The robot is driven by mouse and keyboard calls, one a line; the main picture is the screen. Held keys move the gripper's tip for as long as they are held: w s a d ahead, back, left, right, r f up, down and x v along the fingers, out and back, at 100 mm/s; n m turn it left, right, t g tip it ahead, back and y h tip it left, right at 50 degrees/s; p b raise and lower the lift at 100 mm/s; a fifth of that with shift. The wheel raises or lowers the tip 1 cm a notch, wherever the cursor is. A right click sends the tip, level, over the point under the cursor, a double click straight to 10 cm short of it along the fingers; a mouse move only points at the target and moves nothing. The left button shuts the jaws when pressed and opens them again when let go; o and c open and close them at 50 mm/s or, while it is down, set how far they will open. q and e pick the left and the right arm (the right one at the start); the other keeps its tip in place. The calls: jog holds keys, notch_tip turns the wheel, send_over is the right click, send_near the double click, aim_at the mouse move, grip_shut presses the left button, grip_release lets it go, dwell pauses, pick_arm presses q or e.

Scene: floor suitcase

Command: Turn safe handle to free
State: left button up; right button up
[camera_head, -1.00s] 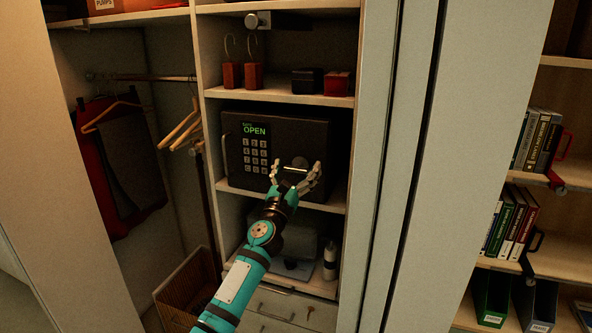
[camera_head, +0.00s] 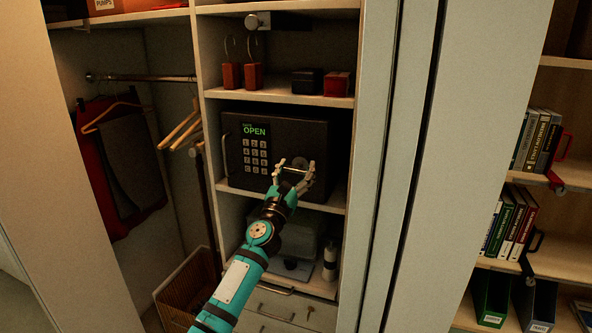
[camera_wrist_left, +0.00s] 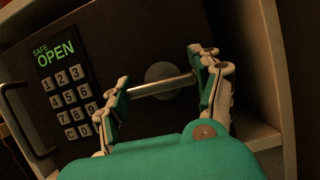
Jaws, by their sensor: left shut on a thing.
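The dark safe (camera_head: 297,134) stands on the middle shelf of the closet, with a lit green "OPEN" display (camera_head: 255,130) above its keypad. Its metal bar handle (camera_wrist_left: 160,87) crosses in front of a round hub (camera_wrist_left: 172,78) in the left wrist view; it is small in the head view (camera_head: 295,169). My left gripper (camera_head: 296,165) is at the handle from the front and below. In the left wrist view its two fingers (camera_wrist_left: 158,71) are shut on the bar, one at each end. My right gripper is out of view.
The safe has a dark pull bar (camera_wrist_left: 22,118) at its left edge. Shelf sides close in around it. Padlocks (camera_head: 242,76) and small boxes (camera_head: 322,83) sit on the shelf above; a bottle (camera_head: 330,261) stands below. Clothes hang at left and bookshelves stand at right.

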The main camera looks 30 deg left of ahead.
pick_arm(q)
jog(key=m+h, duration=0.1)
jog(key=m, duration=0.1)
jog(key=m+h+p, duration=0.1)
jog(key=m, duration=0.2)
jog(key=shift+h, duration=0.3)
jog(key=m+h, duration=0.1)
jog(key=m, duration=0.3)
jog(key=m+g+h+p, duration=0.1)
jog(key=m+h, duration=0.1)
jog(key=m, duration=0.1)
jog(key=shift+m, duration=0.4)
jog(key=m+g+h+p, duration=0.1)
jog(key=m, duration=0.3)
jog(key=shift+d+g, duration=0.1)
jog(key=shift+g, duration=0.3)
jog(key=shift+f+m+g+h+p, duration=0.15)
jog(key=shift+m+g+p, duration=0.3)
jog(key=shift+m, duration=0.55)
jog(key=shift+r+m+g+h+p, duration=0.1)
jog(key=shift+m+g+h+p, duration=0.3)
jog(key=shift+m, duration=0.6)
jog(key=shift+f, duration=0.1)
jog(key=o, duration=1.2)
